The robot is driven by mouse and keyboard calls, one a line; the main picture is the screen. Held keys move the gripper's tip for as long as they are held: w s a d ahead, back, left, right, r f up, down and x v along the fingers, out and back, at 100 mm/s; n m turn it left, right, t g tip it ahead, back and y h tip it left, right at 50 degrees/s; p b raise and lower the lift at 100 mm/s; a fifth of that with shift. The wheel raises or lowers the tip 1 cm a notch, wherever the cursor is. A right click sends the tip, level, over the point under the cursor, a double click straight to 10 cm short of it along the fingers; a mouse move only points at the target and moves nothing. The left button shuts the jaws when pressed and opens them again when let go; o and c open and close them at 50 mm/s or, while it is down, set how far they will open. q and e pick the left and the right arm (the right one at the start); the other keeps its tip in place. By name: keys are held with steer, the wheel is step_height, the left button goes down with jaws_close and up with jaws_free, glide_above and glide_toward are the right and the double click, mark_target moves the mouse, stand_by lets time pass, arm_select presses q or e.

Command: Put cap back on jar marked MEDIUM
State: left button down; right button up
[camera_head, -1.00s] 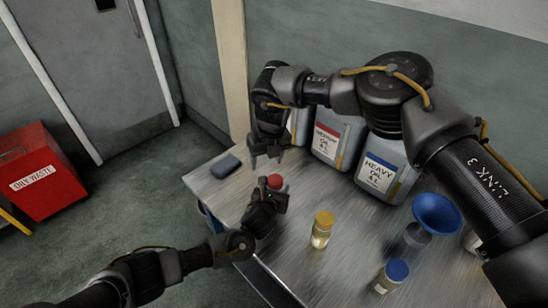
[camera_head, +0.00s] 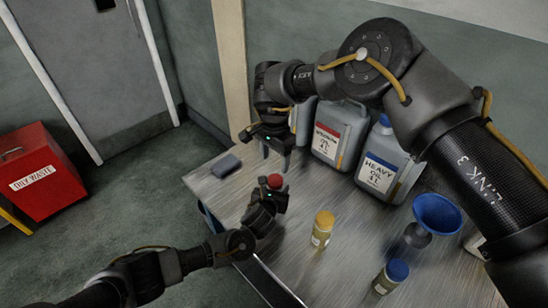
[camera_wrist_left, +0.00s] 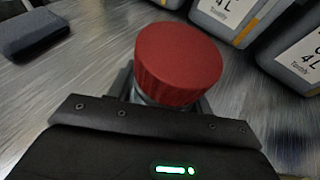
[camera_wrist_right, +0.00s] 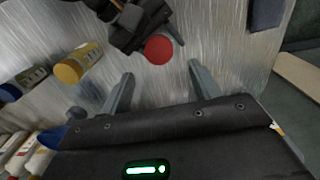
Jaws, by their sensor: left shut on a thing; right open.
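The red cap (camera_head: 275,181) sits on top of a small jar held by my left gripper (camera_head: 268,196). In the left wrist view the cap (camera_wrist_left: 178,62) covers the jar's mouth and looks level. Only a thin strip of the jar (camera_wrist_left: 143,96) shows below it; its label is hidden, so I cannot read MEDIUM. My left gripper is shut around the jar. My right gripper (camera_head: 277,156) is open and empty, above and apart from the cap. In the right wrist view the cap (camera_wrist_right: 158,49) lies beyond the open fingertips.
A yellow-capped jar (camera_head: 322,229) and a blue-capped jar (camera_head: 391,276) stand on the metal table (camera_head: 345,280). A blue funnel (camera_head: 437,213) is at right. Large MEDIUM (camera_head: 338,135) and HEAVY (camera_head: 387,165) oil cans stand at the back. A dark block (camera_head: 226,166) lies at the left edge.

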mark_target(275, 179)
steer(key=shift+f, duration=4)
steer(key=c, duration=1)
steer(key=m, duration=0.3)
steer(key=shift+w, duration=0.1)
steer(key=shift+c, duration=0.3)
steer(key=o, duration=1.1)
